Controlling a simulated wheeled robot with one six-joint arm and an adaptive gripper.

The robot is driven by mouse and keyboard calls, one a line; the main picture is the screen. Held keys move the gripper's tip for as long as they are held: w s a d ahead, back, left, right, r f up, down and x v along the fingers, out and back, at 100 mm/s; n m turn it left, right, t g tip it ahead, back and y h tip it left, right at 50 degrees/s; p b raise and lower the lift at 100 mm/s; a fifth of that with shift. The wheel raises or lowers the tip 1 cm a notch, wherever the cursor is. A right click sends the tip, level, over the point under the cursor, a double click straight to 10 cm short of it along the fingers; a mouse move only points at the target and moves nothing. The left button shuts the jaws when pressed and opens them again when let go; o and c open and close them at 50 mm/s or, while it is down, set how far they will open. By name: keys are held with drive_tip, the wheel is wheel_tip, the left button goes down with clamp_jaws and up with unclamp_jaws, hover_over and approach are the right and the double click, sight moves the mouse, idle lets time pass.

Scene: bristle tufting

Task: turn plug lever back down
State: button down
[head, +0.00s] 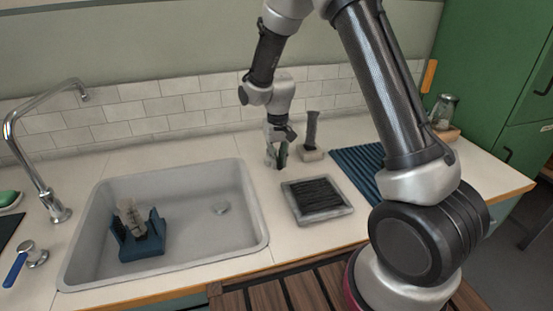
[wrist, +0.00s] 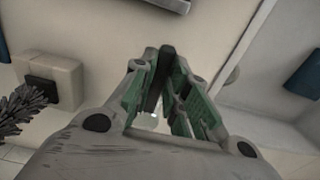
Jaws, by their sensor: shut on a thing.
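My gripper (head: 277,155) is low over the counter, just beyond the back right corner of the sink. It also shows in the wrist view (wrist: 162,85), with green-lined fingers closed on a narrow dark bar (wrist: 166,55). The bar's lower part is hidden by the fingers, and I cannot tell whether it is the plug lever. A lever with a blue handle (head: 16,269) on a round metal base stands left of the sink, far from my gripper; its handle slants down towards the front.
The sink (head: 190,199) holds a blue rack (head: 139,242) with a clear vessel (head: 130,216). A brush (head: 312,127) stands in a pale block (head: 312,155) close right of my gripper. A grey-framed tray (head: 318,216) lies in front. A tap (head: 35,165) stands left.

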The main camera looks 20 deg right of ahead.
sight(278, 161)
drive_tip(key=c, duration=1.4)
unclamp_jaws()
wheel_tip(278, 161, up, 12)
drive_tip(key=shift+r, duration=0.1)
drive_tip(key=s+d+r+t, duration=0.1)
drive_tip(key=s+d+r, duration=0.3)
drive_tip(key=s, duration=0.5)
drive_tip(key=s+d+r+t, duration=0.2)
drive_tip(key=s+d+r, duration=0.3)
drive_tip(key=s, duration=0.5)
drive_tip(key=s+d+r+t, duration=0.1)
drive_tip(key=s+d+r, duration=0.4)
drive_tip(key=s, duration=0.5)
drive_tip(key=shift+s+r, duration=0.2)
drive_tip(key=shift+r, duration=0.25)
